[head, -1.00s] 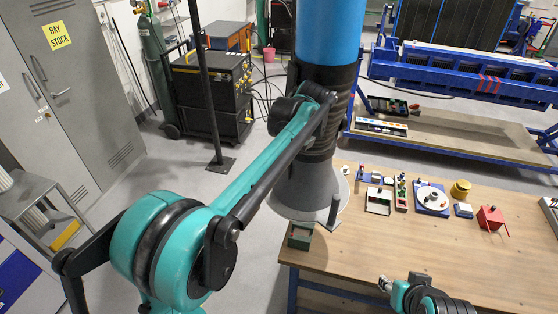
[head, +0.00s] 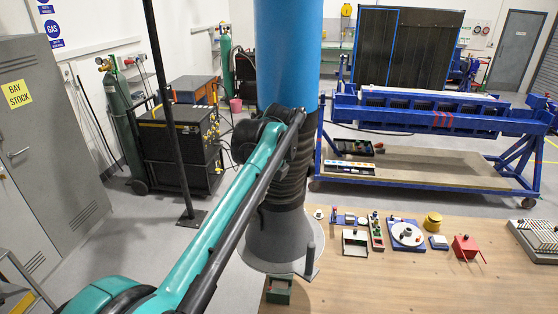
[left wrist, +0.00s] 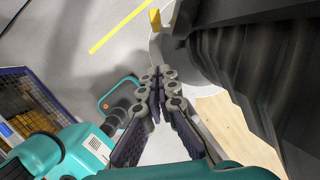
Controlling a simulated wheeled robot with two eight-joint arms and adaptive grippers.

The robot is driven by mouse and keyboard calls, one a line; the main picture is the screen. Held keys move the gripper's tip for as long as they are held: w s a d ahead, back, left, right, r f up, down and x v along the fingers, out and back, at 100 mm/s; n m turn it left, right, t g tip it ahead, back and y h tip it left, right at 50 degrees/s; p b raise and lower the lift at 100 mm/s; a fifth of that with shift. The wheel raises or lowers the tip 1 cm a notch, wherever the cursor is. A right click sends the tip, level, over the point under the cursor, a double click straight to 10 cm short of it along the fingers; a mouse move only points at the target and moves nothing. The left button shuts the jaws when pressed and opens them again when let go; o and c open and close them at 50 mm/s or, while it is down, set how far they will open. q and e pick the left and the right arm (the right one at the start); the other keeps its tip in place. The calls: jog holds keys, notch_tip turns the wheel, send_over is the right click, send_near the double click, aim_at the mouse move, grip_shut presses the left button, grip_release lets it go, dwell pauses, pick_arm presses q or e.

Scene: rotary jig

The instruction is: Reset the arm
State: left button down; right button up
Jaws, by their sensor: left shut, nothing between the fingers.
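My left arm reaches from the lower left of the head view toward the hanging blue column (head: 286,55) with its black ribbed hose (head: 283,185) and grey cone-shaped hood (head: 275,240). The arm covers part of the hose, and I cannot make out the left gripper there. In the left wrist view my left gripper (left wrist: 158,82) is shut with its fingertips together and nothing between them. A dark ribbed body (left wrist: 285,70) stands close on the right of it. My right gripper is out of view.
The wooden table (head: 370,285) carries a white disc on a blue base (head: 407,234), a yellow cylinder (head: 433,221), a red box (head: 466,248) and other small items. A blue jig frame (head: 415,120) stands behind.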

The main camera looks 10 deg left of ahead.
pick_arm(q)
jog(key=s+a+f+n+t+h+b, duration=0.1)
jog(key=s+f+n+b, duration=0.6)
jog(key=f, duration=0.7)
jog(key=s+a+f+n+t+h+b, duration=0.1)
jog(key=s+a+f+n+t+b, duration=0.1)
jog(key=s+f+n+b, duration=0.6)
jog(key=s+a+f+n+t+b, duration=0.1)
jog(key=s+f+n+b, duration=0.7)
jog(key=f, duration=1.3)
jog(key=s+t+b, duration=0.1)
jog(key=s+b, duration=0.1)
jog(key=b, duration=0.1)
jog(key=shift+s+a+f+h+b, duration=0.2)
jog(key=shift+s+a+h+b, duration=0.1)
jog(key=shift+h, duration=0.1)
